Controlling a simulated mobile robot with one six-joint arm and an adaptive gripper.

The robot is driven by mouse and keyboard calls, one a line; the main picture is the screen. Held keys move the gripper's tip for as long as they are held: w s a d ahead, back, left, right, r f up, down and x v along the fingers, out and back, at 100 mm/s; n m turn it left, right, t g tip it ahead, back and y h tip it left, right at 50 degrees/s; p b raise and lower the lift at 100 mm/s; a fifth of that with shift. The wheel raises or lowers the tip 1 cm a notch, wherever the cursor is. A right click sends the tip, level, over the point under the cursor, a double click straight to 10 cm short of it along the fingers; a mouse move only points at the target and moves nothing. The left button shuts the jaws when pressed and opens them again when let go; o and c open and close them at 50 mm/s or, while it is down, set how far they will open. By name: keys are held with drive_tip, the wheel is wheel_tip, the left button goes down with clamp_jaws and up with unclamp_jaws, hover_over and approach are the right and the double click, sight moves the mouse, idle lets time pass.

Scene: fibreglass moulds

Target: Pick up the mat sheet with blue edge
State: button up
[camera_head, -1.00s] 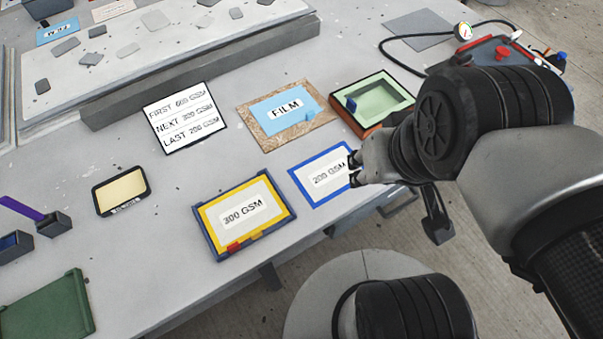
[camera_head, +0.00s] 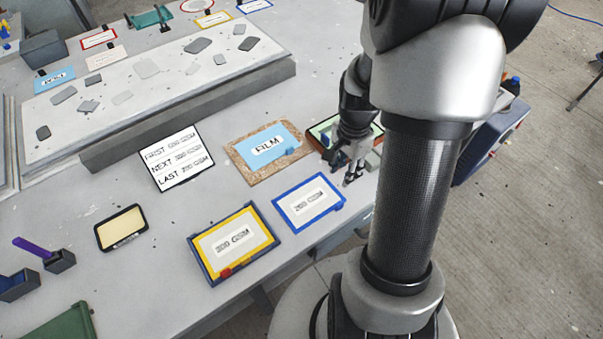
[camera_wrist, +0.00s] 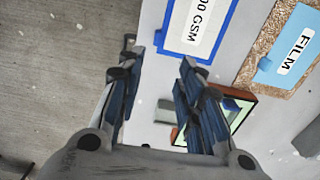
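The blue-edged mat sheet (camera_head: 309,203) lies flat on the table, with a white label reading 200 GSM. A small blue tab shows at its right edge. In the wrist view the sheet (camera_wrist: 205,42) is ahead of the fingers, near the top middle. My gripper (camera_head: 353,181) is to the right of the sheet in the head view, by the table edge. In the wrist view my gripper (camera_wrist: 158,65) has its fingers apart with nothing between them. The sheet does not appear to be held.
A yellow-edged 300 GSM sheet (camera_head: 231,241) lies left of the blue-edged one. A film sheet on a brown board (camera_head: 243,166) lies behind it. A green mould (camera_head: 324,129) is partly hidden by my arm. A white order sign (camera_head: 178,160) stands further left.

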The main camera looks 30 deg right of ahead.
drive_tip(key=b, duration=0.4)
hover_over(337, 206)
drive_tip(key=f, duration=1.1)
drive_tip(key=shift+w+d+f, duration=0.25)
drive_tip(key=shift+w+f, duration=0.05)
drive_tip(key=shift+f, duration=0.05)
drive_tip(key=f, duration=0.1)
drive_tip(key=f+b, duration=0.1)
drive_tip(key=f, duration=0.2)
drive_tip(key=shift+s+a+f, duration=0.3)
drive_tip(key=shift+a, duration=0.05)
drive_tip(key=shift+w+d+f+b, duration=0.1)
drive_tip(key=shift+f+b, duration=0.2)
drive_tip(key=shift+f, duration=0.05)
drive_tip(key=shift+c, duration=0.3)
clamp_jaws()
